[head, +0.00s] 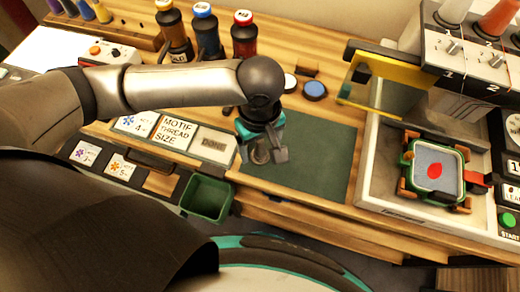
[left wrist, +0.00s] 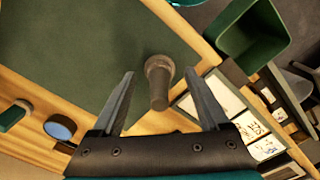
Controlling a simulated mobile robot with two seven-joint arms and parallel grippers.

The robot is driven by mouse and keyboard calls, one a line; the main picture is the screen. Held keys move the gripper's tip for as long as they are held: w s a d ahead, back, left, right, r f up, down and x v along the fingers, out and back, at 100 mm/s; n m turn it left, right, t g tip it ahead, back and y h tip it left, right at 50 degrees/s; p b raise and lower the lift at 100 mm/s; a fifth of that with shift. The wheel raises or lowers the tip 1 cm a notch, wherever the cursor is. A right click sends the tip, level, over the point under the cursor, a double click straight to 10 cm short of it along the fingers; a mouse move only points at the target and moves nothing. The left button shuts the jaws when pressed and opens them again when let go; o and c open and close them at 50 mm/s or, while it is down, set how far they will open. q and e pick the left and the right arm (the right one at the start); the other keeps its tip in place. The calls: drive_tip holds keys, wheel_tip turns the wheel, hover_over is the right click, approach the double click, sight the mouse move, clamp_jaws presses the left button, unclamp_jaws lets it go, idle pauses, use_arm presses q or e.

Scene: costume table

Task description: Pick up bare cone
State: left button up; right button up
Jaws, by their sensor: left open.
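The bare cone (left wrist: 159,84) is a plain brown-grey cone on the green mat (left wrist: 75,60), near the mat's edge. In the left wrist view it lies between the two spread fingers, with clear space on both sides. In the head view only a small part of the cone (head: 260,155) shows, mostly hidden by my gripper. My left gripper (head: 263,154) is open, pointing down over the mat, with nothing held. My right gripper is not in view.
A green bin (head: 207,197) stands at the table's front edge. Label tiles (head: 178,133) lie left of the mat. Thread bottles (head: 244,35) and a blue-topped pot (head: 315,89) stand behind. The machine with its hoop (head: 437,168) is at right. The mat's right part is clear.

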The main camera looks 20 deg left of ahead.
use_arm(q)
clamp_jaws()
idle(0.7)
